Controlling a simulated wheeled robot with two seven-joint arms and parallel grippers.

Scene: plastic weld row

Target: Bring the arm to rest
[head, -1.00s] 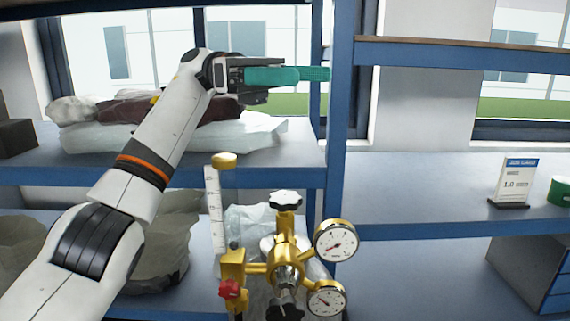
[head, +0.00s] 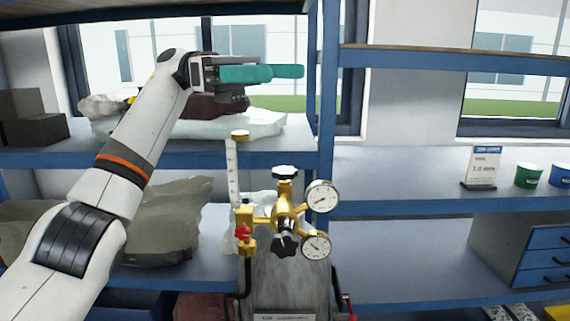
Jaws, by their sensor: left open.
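My left arm reaches up from the lower left in the head view. Its left gripper (head: 272,73) has teal fingers pointing right, in front of the window and the left shelf rack. The gripper is open, though seen nearly side-on, and nothing shows between the fingers. It is above the gas regulator and apart from it. My right gripper is not in view.
A brass regulator with two gauges (head: 321,196) and a flow tube sits on a grey cylinder (head: 288,284) at lower centre. A blue shelf post (head: 326,110) stands close right of the gripper. Wrapped bags (head: 165,222) fill the left shelves. The right shelf (head: 400,180) is largely clear.

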